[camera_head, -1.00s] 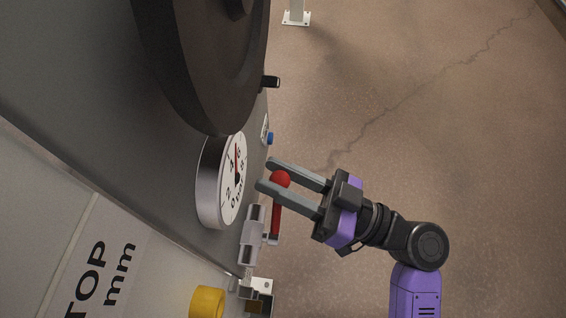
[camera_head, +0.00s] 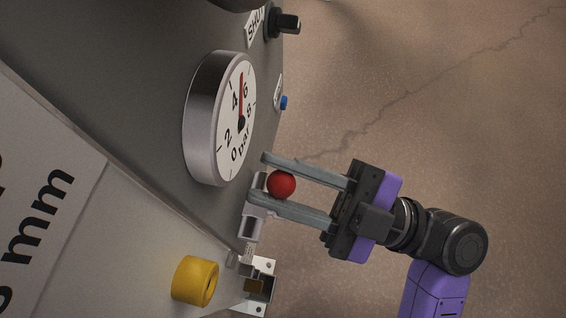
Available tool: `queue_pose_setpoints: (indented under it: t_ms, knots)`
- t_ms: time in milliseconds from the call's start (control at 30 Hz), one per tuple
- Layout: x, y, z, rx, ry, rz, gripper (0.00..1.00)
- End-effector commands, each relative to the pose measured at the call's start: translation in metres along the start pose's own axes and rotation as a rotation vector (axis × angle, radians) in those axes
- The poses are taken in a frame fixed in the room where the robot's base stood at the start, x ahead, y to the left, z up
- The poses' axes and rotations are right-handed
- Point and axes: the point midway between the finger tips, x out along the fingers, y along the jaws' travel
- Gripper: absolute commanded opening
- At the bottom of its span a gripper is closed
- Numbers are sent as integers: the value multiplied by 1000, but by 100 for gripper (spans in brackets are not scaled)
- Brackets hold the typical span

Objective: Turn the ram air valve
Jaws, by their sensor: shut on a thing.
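The ram air valve shows as a grey metal body (camera_head: 252,222) on the side of the grey panel, with a red ball knob (camera_head: 281,185) on its lever. My gripper (camera_head: 259,178) comes in from the right, with its two grey fingers on either side of the red knob. The lever below the knob is mostly hidden behind the lower finger and the knob.
A round pressure gauge (camera_head: 221,119) sits on the panel left of my gripper. A black knob (camera_head: 284,23) and a small blue button (camera_head: 283,102) stick out above. A yellow cylinder (camera_head: 195,281) and metal bracket (camera_head: 258,287) lie below. The brown floor at right is clear.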

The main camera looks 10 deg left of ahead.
Motion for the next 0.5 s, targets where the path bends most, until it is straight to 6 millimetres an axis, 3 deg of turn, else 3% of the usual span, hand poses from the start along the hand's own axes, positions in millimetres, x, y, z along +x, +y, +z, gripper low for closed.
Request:
queue_pose_setpoints:
  t_ms: [500]
  knots:
    - [-1, -5, -1, -47, 5, -15, 0]
